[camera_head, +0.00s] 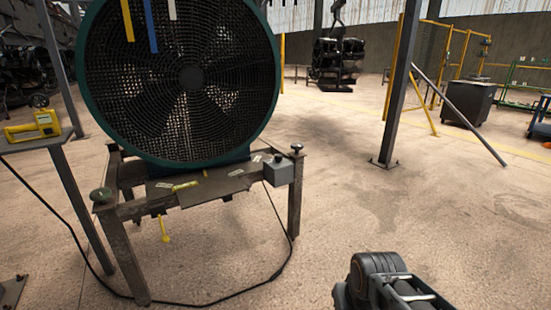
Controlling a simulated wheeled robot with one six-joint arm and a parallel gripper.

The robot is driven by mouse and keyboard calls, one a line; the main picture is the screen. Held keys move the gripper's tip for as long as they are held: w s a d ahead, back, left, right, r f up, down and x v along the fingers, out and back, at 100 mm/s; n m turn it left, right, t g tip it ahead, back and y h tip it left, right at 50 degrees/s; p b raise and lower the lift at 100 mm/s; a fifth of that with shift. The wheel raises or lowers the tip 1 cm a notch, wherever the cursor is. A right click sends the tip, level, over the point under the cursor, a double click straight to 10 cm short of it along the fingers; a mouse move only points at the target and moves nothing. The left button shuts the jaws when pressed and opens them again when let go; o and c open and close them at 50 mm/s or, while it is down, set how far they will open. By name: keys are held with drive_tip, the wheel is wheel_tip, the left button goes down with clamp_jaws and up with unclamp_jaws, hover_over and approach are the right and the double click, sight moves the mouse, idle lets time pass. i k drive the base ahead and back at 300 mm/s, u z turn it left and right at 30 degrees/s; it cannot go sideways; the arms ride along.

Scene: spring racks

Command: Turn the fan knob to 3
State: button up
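A large round fan (190,77) with a dark green rim and black grille stands on a rusty metal frame at the left. A grey box (279,172) is fixed at the frame's right front corner. A small dark round knob (297,148) tops the post beside the box. I cannot tell which is the fan knob, and no number markings are readable. Part of my arm shows at the bottom right, well apart from the fan stand. My gripper's fingers are not visible.
A black cable (235,290) loops over the floor around the stand. A yellow device (40,123) sits on a ledge at the left edge. A grey post (402,85) stands behind to the right. The floor between the stand and my arm is mostly clear.

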sight(278, 157)
drive_tip(key=u, duration=0.8)
drive_tip(key=i, duration=1.35)
drive_tip(key=z, duration=0.15)
